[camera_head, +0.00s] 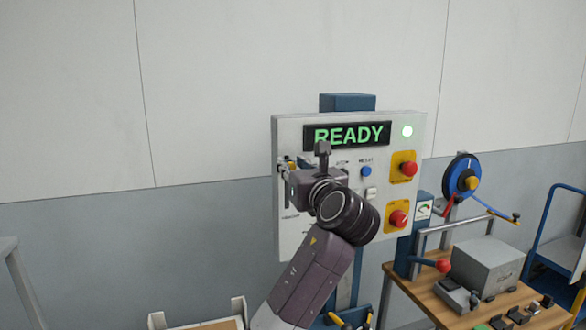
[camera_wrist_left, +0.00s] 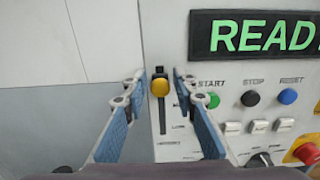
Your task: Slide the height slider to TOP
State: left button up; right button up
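The height slider's yellow knob (camera_wrist_left: 160,87) sits in the upper part of a dark vertical slot (camera_wrist_left: 162,120) in the left wrist view. The slot belongs to a pale control panel (camera_head: 435,130) with a green READY display. My left gripper (camera_wrist_left: 160,76) is open, with one blue finger on each side of the knob. Small gaps show between fingers and knob. In the head view my left gripper (camera_head: 284,166) is at the panel's left edge and hides most of the slider. My right gripper is not in view.
A wooden bench (camera_head: 420,290) with a grey box (camera_head: 488,266) stands at the right. Free wall lies left of the panel.

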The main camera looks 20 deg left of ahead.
pick_arm(q)
jog(key=shift+o, duration=0.7)
jog(key=shift+f, duration=0.15)
jog(key=v, duration=1.2)
